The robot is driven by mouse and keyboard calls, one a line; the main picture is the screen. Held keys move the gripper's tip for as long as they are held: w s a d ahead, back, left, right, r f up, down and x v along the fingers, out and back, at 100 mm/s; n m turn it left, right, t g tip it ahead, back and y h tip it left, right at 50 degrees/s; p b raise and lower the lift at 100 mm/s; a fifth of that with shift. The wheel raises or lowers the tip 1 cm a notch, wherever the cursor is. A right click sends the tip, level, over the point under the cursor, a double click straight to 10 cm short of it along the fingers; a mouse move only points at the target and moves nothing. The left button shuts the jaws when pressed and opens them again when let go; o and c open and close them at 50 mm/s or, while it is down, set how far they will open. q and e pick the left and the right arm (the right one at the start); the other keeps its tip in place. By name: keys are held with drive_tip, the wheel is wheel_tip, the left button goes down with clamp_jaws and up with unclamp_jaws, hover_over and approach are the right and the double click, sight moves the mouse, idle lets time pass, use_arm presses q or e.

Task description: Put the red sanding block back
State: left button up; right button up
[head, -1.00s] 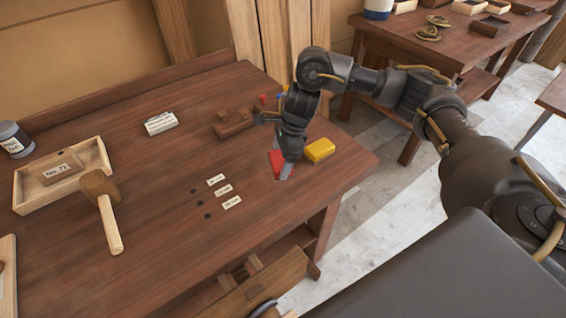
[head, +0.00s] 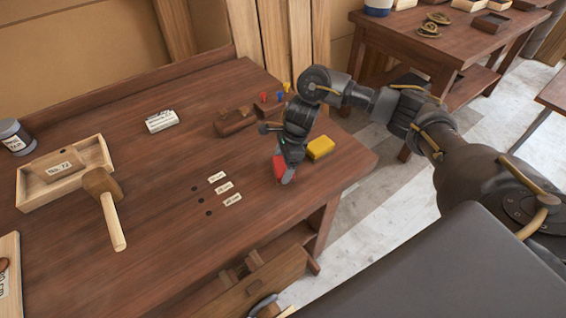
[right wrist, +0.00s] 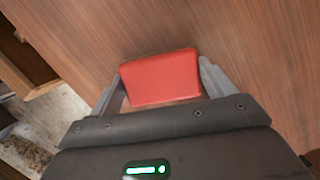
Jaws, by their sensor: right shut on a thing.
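The red sanding block (head: 279,168) is held in my right gripper (head: 284,178), low over the right part of the workbench. In the right wrist view the red block (right wrist: 161,77) sits between the two grey fingers of my right gripper (right wrist: 164,85), one on each side. I cannot tell whether the block touches the bench top. A yellow block (head: 320,148) lies just right of and behind the gripper, near the bench's right edge. My left gripper is not in view.
Three paper labels (head: 225,188) with dark holes beside them lie left of the gripper. A mallet (head: 113,212) and a wooden tray (head: 66,172) are further left. A brown wooden tool (head: 236,121) and small coloured pegs (head: 279,97) stand behind. The bench middle is clear.

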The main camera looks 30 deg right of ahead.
drive_tip(key=o, duration=0.9)
drive_tip(key=shift+f, duration=0.1)
drive_tip(key=shift+d+r, duration=0.1)
drive_tip(key=shift+r, duration=0.3)
drive_tip(key=b+v, duration=0.1)
drive_tip(key=v, duration=1)
drive_tip(key=shift+r, duration=0.3)
